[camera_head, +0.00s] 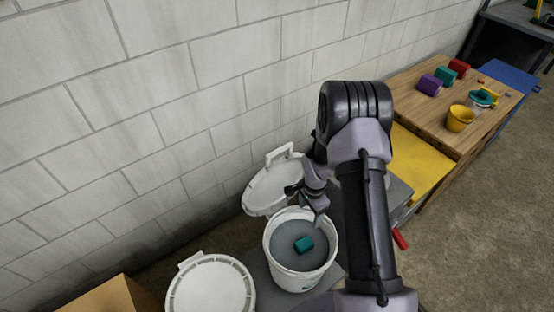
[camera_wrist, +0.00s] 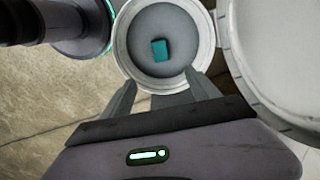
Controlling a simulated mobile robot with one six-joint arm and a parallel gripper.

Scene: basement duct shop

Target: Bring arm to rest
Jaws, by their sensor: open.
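My gripper (camera_wrist: 163,90) is open and empty in the wrist view, its two fingers apart at the near rim of a white bucket (camera_wrist: 206,46). In the head view my gripper (camera_head: 306,196) hangs above the back of the bucket (camera_head: 332,240), partly hidden by my own arm. A teal block (camera_head: 304,244) lies on the grey inside of the bucket, apart from the fingers; it also shows in the wrist view (camera_wrist: 160,49).
A white lid (camera_head: 270,190) leans open against the block wall behind the bucket. A white round lid (camera_head: 210,288) is at front left, by a cardboard box (camera_head: 108,297). A wooden bench (camera_head: 422,108) at right holds coloured blocks and a yellow bucket (camera_head: 459,118).

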